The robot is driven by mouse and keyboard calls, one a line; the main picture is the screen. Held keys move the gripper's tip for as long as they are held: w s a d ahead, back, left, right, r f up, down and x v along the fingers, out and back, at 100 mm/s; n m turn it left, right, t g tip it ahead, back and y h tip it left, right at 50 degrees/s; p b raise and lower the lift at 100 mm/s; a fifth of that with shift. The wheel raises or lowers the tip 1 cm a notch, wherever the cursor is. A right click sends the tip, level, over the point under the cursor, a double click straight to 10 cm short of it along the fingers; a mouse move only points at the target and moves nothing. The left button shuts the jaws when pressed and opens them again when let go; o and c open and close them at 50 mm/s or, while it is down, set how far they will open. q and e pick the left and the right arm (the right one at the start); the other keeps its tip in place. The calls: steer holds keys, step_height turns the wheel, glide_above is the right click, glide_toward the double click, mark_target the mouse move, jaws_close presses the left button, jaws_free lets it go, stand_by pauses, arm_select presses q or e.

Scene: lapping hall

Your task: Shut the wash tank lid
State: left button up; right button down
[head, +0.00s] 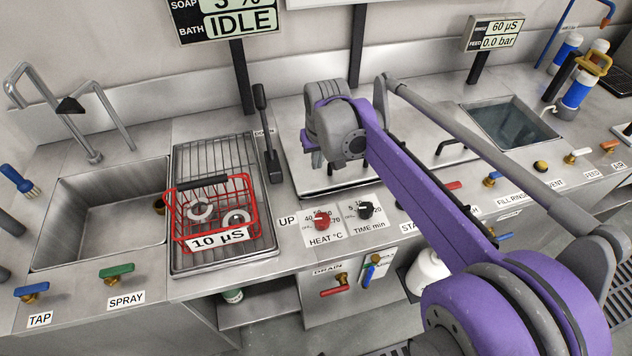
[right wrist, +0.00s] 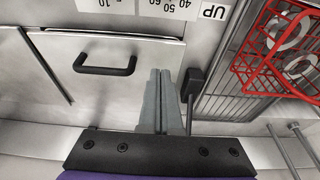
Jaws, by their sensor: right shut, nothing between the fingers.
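The wash tank lid (head: 298,144) is a flat metal plate lying level over the middle tank, behind the heat and time knobs. In the right wrist view the lid (right wrist: 130,52) shows its black bar handle (right wrist: 105,70). I cannot tell whether the lid is fully seated. My right gripper (head: 318,160) is over the lid's left part in the head view. Its grey fingers (right wrist: 160,100) are together and empty, to the side of the handle, not on it. My arm hides part of the lid in the head view. My left gripper is not in view.
A black-knobbed lever (head: 262,110) stands just left of the lid. A red basket (head: 255,205) with metal rings sits on the rack (head: 215,155). The sink (head: 65,195) is at left. The open water tank (head: 470,108) is at right. Display posts stand behind.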

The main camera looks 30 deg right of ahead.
glide_above(315, 196)
steer(key=f, duration=1)
steer(key=shift+s+b, duration=0.25)
steer(key=shift+b, duration=0.15)
steer(key=f+b, duration=0.2)
steer(key=f, duration=0.1)
steer(key=shift+s+a, duration=0.1)
steer(key=shift+s, duration=0.1)
steer(key=shift+s+a+r, duration=0.15)
steer(key=shift+s, duration=0.1)
steer(key=r+p, duration=0.2)
steer(key=r, duration=0.1)
steer(key=r+p, duration=0.1)
steer(key=shift+w+r+p, duration=0.2)
steer(key=shift+w+p, duration=0.15)
steer(key=shift+w, duration=0.05)
steer(key=s+v, duration=0.1)
steer(key=v, duration=0.9)
steer(key=shift+p, duration=0.4)
